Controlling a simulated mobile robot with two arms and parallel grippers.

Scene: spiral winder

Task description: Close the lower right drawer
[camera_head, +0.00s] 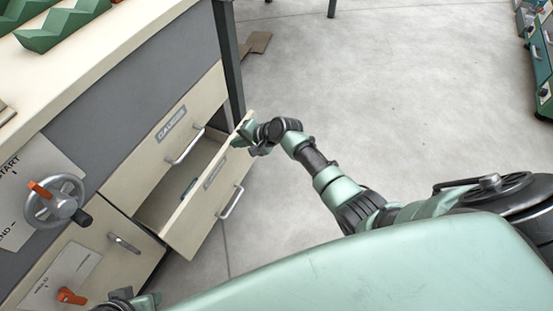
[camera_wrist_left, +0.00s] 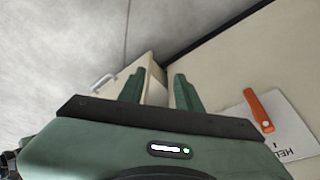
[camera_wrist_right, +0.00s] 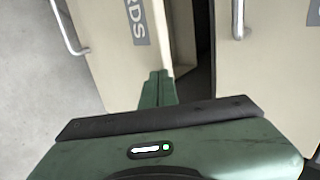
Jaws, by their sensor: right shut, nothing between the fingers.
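The lower right drawer (camera_head: 207,195) is cream with a metal bar handle and stands pulled out from the cabinet, its dark inside partly visible. In the right wrist view its labelled front (camera_wrist_right: 115,50) fills the upper left. My right gripper (camera_head: 241,139) is shut and empty at the drawer front's upper far corner; I cannot tell whether it touches. Its closed fingers (camera_wrist_right: 157,88) overlap the front's edge in the right wrist view. My left gripper (camera_wrist_left: 158,90) is open and empty, low beside the cabinet, and only partly shows at the head view's bottom edge.
A closed drawer (camera_head: 165,140) with a handle sits above the open one. A handwheel (camera_head: 55,203) and an orange lever (camera_head: 71,296) stick out from the cabinet front. Green zigzag blocks (camera_head: 62,27) lie on the worktop.

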